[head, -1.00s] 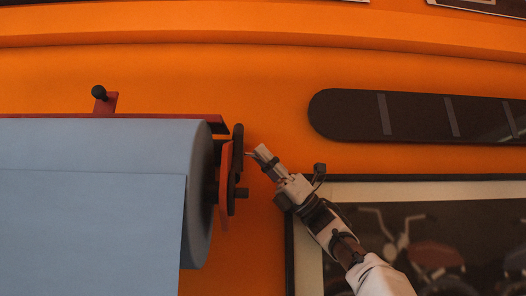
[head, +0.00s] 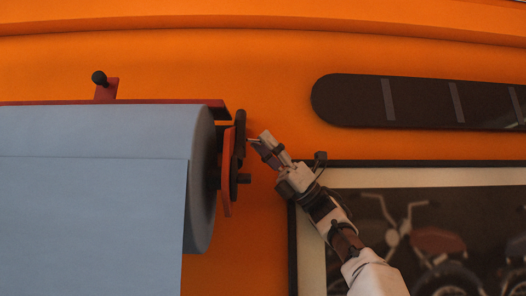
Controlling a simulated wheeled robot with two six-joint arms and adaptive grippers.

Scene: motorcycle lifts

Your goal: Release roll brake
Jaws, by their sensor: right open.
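A large blue paper roll (head: 100,200) hangs at the left of the head view under a red bracket (head: 150,103). At the roll's right end is a red side plate (head: 227,172) with a dark brake lever (head: 239,133) standing roughly upright and a dark axle stub (head: 243,179). My right gripper (head: 259,140) is open just right of the lever, its fingertips pointing up and left toward it. I cannot tell whether they touch it. My left gripper is not in view.
A dark knob (head: 99,77) sits on a red tab above the bracket. A dark rounded board (head: 425,102) hangs at the upper right. A framed motorcycle picture (head: 307,250) is behind my right arm. The orange wall (head: 270,80) above the gripper is clear.

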